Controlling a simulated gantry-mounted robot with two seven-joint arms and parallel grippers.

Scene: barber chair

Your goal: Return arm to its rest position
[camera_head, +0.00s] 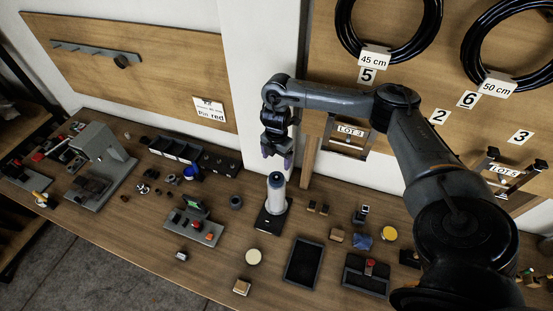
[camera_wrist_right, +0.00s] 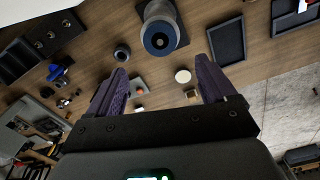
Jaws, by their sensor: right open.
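My right arm (camera_head: 433,165) comes in from the right in the head view and reaches over the workbench. Its gripper (camera_head: 277,158) points down above the back of the bench, close to a white cylinder on a dark base (camera_head: 276,195). In the right wrist view the two purple fingers (camera_wrist_right: 160,88) are spread apart with nothing between them. The cylinder (camera_wrist_right: 160,36) shows beyond the fingertips, apart from them. My left gripper is in neither view.
A grey press-like machine (camera_head: 100,160) stands at the left. A black tray (camera_head: 303,262), a button panel (camera_head: 194,226) and several small parts lie on the bench (camera_head: 130,238). Black cable coils (camera_head: 390,45) hang on the back board, with a LOT 3 holder (camera_head: 350,132) below.

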